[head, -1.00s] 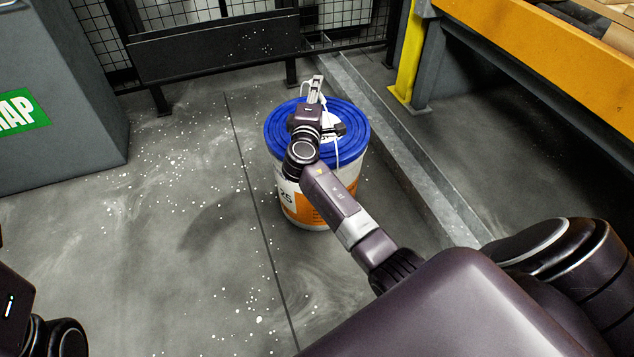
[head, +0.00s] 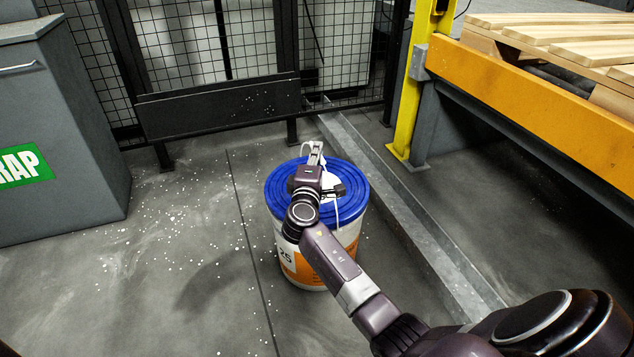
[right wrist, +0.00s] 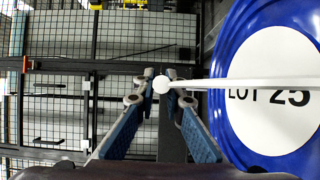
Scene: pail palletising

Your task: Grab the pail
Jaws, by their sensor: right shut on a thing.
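The pail (head: 318,257) stands upright on the concrete floor in the head view. It is white and orange with a blue ringed lid (head: 352,191). In the right wrist view the lid (right wrist: 228,128) fills the right side, with a white round label reading "LOT 25". A thin white bail handle (right wrist: 250,84) runs from the right to between the fingers. My right gripper (head: 316,152) is over the lid's far side; in the right wrist view its blue-padded fingers (right wrist: 164,86) are closed on the handle. The arm hides part of the lid. My left gripper is not in view.
A metal curb (head: 420,220) runs along the floor right of the pail. An orange rack beam (head: 540,110) with wooden pallets (head: 560,30) and a yellow post (head: 408,105) stand at right. A grey scrap bin (head: 75,130) is at left. Mesh fencing (head: 340,45) closes the back. Floor left of the pail is open.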

